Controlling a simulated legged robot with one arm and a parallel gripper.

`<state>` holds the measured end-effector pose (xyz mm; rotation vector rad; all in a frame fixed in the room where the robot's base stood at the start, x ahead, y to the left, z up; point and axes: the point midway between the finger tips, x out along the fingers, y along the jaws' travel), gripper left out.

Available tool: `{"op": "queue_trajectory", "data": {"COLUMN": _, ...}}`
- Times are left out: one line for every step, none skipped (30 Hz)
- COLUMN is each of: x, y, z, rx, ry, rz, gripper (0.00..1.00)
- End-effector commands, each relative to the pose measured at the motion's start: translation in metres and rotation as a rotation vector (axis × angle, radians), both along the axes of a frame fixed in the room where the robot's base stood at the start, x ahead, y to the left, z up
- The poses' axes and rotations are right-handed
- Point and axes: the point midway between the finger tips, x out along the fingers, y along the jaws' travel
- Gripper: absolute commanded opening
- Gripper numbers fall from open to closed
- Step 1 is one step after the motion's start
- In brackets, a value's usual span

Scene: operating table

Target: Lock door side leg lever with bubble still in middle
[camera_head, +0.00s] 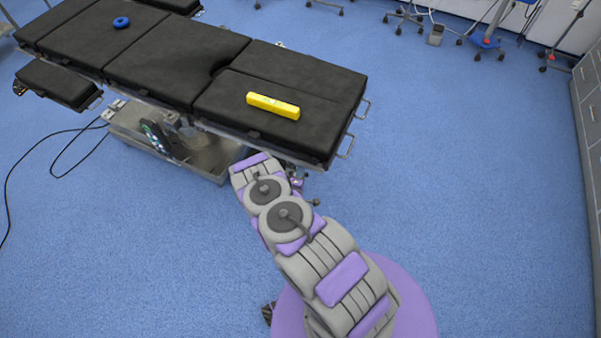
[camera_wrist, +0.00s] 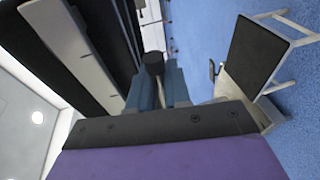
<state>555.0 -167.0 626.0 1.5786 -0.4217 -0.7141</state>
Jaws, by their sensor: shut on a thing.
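The yellow spirit level (camera_head: 273,106) lies on the black padded end section of the operating table (camera_head: 180,62). Its bubble is too small to make out. In the wrist view my gripper (camera_wrist: 158,86) has its two blue-grey fingers closed around a dark round-ended piece (camera_wrist: 153,60), which looks like a lever knob. The underside of the table is close beside it on the left. In the head view my arm reaches to the near end of the table, and the fingers and lever are hidden below the table edge.
A blue ring (camera_head: 121,22) lies on the far table section. The metal base (camera_head: 205,158) stands under the table, with black cables on the floor to the left. Grey cabinets (camera_head: 588,110) line the right edge. Blue floor right of the table is clear.

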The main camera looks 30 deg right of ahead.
Motion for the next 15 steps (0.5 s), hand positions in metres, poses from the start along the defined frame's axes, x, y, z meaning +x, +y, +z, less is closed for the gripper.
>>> {"op": "queue_trajectory", "data": {"x": -0.0029, "y": -0.0009, "z": -0.0014, "rx": -0.002, "ry": 0.007, "rz": -0.003, "gripper": 0.00}}
{"op": "queue_trajectory", "data": {"x": -0.0028, "y": -0.0008, "z": -0.0013, "rx": -0.001, "ry": 0.006, "rz": -0.004, "gripper": 0.00}}
{"op": "queue_trajectory", "data": {"x": -0.0029, "y": -0.0009, "z": -0.0013, "rx": -0.001, "ry": 0.006, "rz": -0.004, "gripper": 0.00}}
{"op": "queue_trajectory", "data": {"x": -0.0029, "y": -0.0009, "z": -0.0013, "rx": -0.001, "ry": 0.006, "rz": -0.004, "gripper": 0.00}}
{"op": "queue_trajectory", "data": {"x": -0.0029, "y": -0.0010, "z": -0.0013, "rx": -0.001, "ry": 0.006, "rz": -0.004, "gripper": 0.20}}
{"op": "queue_trajectory", "data": {"x": -0.0028, "y": -0.0010, "z": -0.0011, "rx": -0.001, "ry": 0.006, "rz": -0.004, "gripper": 0.24}}
{"op": "queue_trajectory", "data": {"x": -0.0026, "y": -0.0009, "z": -0.0010, "rx": -0.001, "ry": 0.005, "rz": -0.003, "gripper": 0.27}}
{"op": "queue_trajectory", "data": {"x": -0.0023, "y": -0.0009, "z": -0.0009, "rx": -0.001, "ry": 0.005, "rz": -0.003, "gripper": 0.30}}
{"op": "queue_trajectory", "data": {"x": -0.0018, "y": -0.0009, "z": -0.0010, "rx": -0.001, "ry": 0.005, "rz": -0.003, "gripper": 0.34}}
{"op": "queue_trajectory", "data": {"x": -0.0014, "y": -0.0009, "z": -0.0009, "rx": -0.001, "ry": 0.005, "rz": -0.003, "gripper": 0.36}}
{"op": "queue_trajectory", "data": {"x": -0.0011, "y": -0.0010, "z": -0.0011, "rx": 0.000, "ry": 0.004, "rz": -0.002, "gripper": 0.39}}
{"op": "queue_trajectory", "data": {"x": -0.0008, "y": -0.0012, "z": -0.0011, "rx": 0.000, "ry": 0.004, "rz": -0.002, "gripper": 0.39}}
{"op": "queue_trajectory", "data": {"x": -0.0007, "y": -0.0014, "z": -0.0011, "rx": 0.001, "ry": 0.003, "rz": -0.003, "gripper": 0.39}}
{"op": "queue_trajectory", "data": {"x": -0.0005, "y": -0.0016, "z": -0.0011, "rx": 0.001, "ry": 0.003, "rz": -0.003, "gripper": 0.39}}
{"op": "queue_trajectory", "data": {"x": -0.0004, "y": -0.0019, "z": -0.0011, "rx": 0.002, "ry": 0.003, "rz": -0.003, "gripper": 0.39}}
